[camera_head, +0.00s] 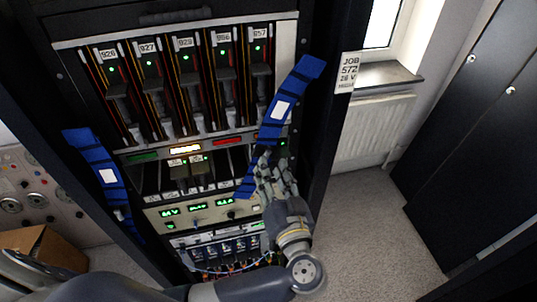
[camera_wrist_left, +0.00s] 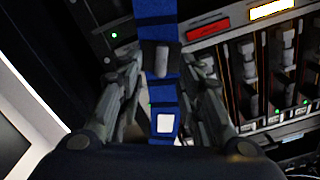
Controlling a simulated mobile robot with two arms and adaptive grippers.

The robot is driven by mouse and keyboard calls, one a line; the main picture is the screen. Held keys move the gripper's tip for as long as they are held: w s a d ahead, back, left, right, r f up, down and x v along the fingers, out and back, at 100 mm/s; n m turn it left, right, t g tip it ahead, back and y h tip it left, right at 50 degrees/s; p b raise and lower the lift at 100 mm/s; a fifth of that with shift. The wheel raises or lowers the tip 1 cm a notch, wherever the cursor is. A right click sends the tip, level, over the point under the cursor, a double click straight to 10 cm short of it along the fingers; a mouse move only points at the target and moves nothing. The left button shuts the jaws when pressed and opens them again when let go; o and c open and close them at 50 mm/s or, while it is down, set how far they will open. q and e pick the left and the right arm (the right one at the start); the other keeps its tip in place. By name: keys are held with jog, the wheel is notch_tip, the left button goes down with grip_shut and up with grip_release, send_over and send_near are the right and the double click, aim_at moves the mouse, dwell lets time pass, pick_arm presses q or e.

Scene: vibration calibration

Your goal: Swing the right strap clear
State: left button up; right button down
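The right strap (camera_head: 280,110), blue with a white label, slants down across the right side of the rack front. It also shows in the left wrist view (camera_wrist_left: 155,20), running down between the fingers, with a small grey piece on it. My left gripper (camera_head: 266,166) is at the strap's lower part, in front of the rack. In the left wrist view the fingers of my left gripper (camera_wrist_left: 170,65) stand on either side of the strap, apart, with a gap visible on the right side. The left strap (camera_head: 103,172) hangs at the rack's left side. My right gripper is not in view.
The rack (camera_head: 200,35) holds several upright numbered modules, with lit displays and cables below. A JOB 572 sign (camera_head: 348,72) is on its right post. A cardboard box (camera_head: 45,250) stands at lower left. Grey floor (camera_head: 365,235) is clear at right, before a radiator (camera_head: 370,130) and dark cabinets (camera_head: 455,115).

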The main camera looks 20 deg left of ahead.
aim_at(269, 148)
pick_arm(q)
jog(key=shift+p+x, duration=0.4)
jog(key=shift+x, duration=1.65)
grip_shut()
